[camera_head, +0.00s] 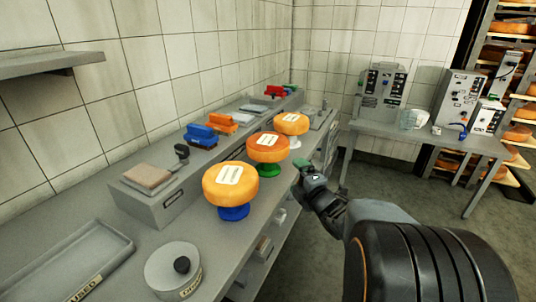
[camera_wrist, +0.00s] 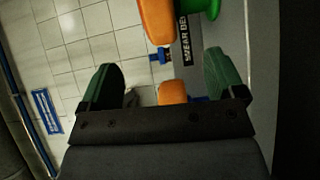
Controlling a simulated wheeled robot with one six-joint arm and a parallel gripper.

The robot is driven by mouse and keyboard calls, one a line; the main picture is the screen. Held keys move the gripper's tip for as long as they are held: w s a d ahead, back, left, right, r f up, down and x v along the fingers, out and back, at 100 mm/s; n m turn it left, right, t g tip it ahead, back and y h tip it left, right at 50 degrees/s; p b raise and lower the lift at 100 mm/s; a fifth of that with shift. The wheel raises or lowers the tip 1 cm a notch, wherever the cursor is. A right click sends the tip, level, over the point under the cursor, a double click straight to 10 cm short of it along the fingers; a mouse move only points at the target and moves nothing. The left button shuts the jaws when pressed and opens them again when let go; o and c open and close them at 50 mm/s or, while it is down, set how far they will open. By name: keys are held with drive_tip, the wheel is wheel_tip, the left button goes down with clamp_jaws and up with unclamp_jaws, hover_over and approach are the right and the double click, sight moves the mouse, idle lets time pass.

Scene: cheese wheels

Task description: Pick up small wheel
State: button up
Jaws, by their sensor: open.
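Three cheese wheels stand on coloured stands along the counter in the head view. The nearest is a yellow-orange wheel (camera_head: 230,184) on a blue stand (camera_head: 234,212). The middle is a deeper orange wheel (camera_head: 268,146) on a green stand (camera_head: 266,170). The farthest, a yellow-orange wheel (camera_head: 291,123) on a white stand (camera_head: 295,142), looks smallest, though distance may add to that. My gripper (camera_head: 314,173) is to the right of the middle wheel, beside the counter edge. In the wrist view its green fingers (camera_wrist: 163,75) are spread, with no wheel seen gripped.
An orange shape (camera_wrist: 173,92) is partly hidden behind my gripper in the wrist view. A grey lidded pot (camera_head: 165,270) and a tray (camera_head: 70,255) are at the near counter end. Blue (camera_head: 200,136) and orange (camera_head: 222,124) items lie behind the wheels. A machine table stands right.

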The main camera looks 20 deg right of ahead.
sight(279, 156)
drive_tip(key=shift+n+y, duration=0.3)
drive_tip(key=w, duration=0.8)
drive_tip(key=shift+a, duration=0.35)
drive_tip(key=shift+w+p, duration=0.65)
drive_tip(key=shift+w, duration=2.15)
drive_tip(key=c, duration=1.6)
drive_tip(key=shift+r, duration=0.25)
